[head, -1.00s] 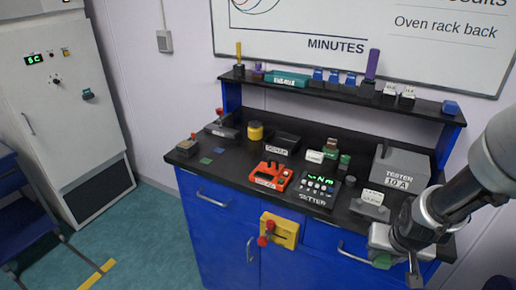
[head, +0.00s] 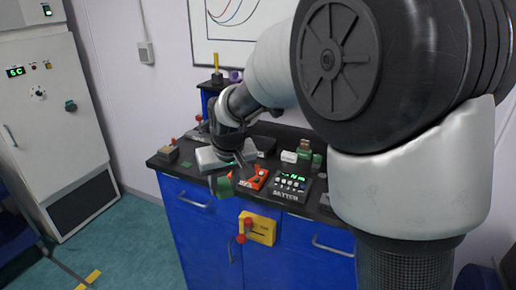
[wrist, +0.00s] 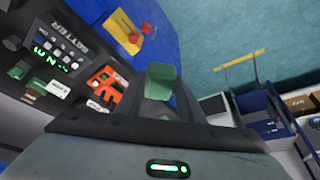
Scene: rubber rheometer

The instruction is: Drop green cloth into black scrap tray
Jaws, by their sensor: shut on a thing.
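My gripper (head: 236,176) is over the front left of the black bench top, near the orange device. It is shut on the green cloth (head: 224,187), which hangs at the fingertips by the bench's front edge. The wrist view also shows the cloth (wrist: 162,72) at the ends of the fingers (wrist: 160,108). A black tray (head: 266,143) lies farther back on the bench, partly hidden behind my gripper and arm. It is apart from the cloth, and its label cannot be read here.
The orange device (head: 254,179) and the dark setter (head: 290,183) stand near the front edge. Small green and white items (head: 303,152) stand behind them. My arm hides the bench's right side.

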